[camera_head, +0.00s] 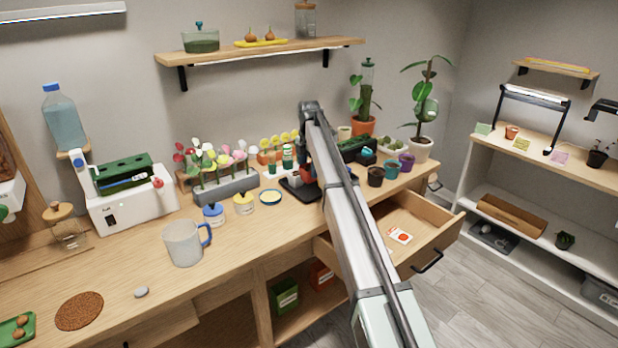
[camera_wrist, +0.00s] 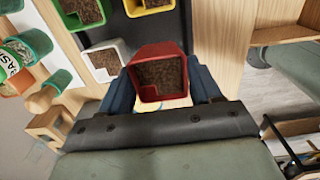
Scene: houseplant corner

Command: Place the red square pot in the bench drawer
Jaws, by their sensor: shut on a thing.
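The red square pot (camera_wrist: 160,72), with brown soil inside, sits between the two blue fingers of my gripper (camera_wrist: 160,88) in the wrist view. My gripper is shut on it. In the head view, my arm hides most of the gripper, and a small red part of the pot (camera_head: 307,174) shows beside it, above a dark tray (camera_head: 299,190) on the bench. The bench drawer (camera_head: 432,214) is pulled open to the right of my arm. A white and red packet (camera_head: 400,235) lies in it, and my arm hides its left part.
Dark, teal and purple pots (camera_head: 391,169) stand on the bench behind the drawer. A flower planter (camera_head: 226,187), small jars and a grey mug (camera_head: 184,243) stand left of my arm. The drawer floor around the packet looks clear.

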